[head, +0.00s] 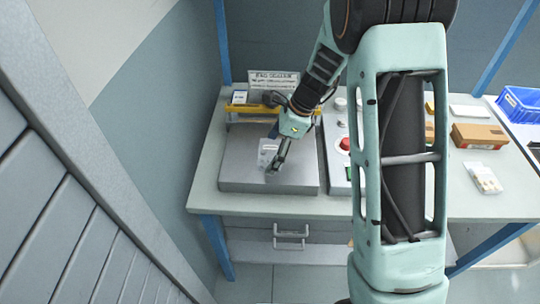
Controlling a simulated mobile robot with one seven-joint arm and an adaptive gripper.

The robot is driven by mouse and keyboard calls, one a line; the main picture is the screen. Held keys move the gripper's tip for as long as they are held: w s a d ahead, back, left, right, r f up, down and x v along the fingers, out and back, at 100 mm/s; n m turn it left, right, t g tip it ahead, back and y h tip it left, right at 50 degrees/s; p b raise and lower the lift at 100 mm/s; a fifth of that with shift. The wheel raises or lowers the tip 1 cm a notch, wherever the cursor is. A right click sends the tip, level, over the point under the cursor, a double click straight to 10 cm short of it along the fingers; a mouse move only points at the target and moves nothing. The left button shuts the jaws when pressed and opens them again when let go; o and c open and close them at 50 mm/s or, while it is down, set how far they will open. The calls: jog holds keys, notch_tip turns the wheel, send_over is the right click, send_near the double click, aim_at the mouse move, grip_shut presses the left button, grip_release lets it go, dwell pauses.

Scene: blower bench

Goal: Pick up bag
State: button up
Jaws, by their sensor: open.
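A small pale, partly clear item that looks like the bag (266,149) is on the grey raised plate (240,172) on the bench. My gripper (274,169) is open, pointing down just in front of the bag's right side. It hides part of the bag, and I cannot tell whether they touch. No bag is visibly held.
A yellow rail (240,109) and a white sign (272,80) stand behind the plate. A cardboard box (478,136), a white pack (484,178) and a blue crate (520,104) are farther right. The plate's left side is clear.

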jog(key=shift+c, duration=0.4)
jog(key=c, duration=1.3)
jog(key=shift+r, duration=0.1)
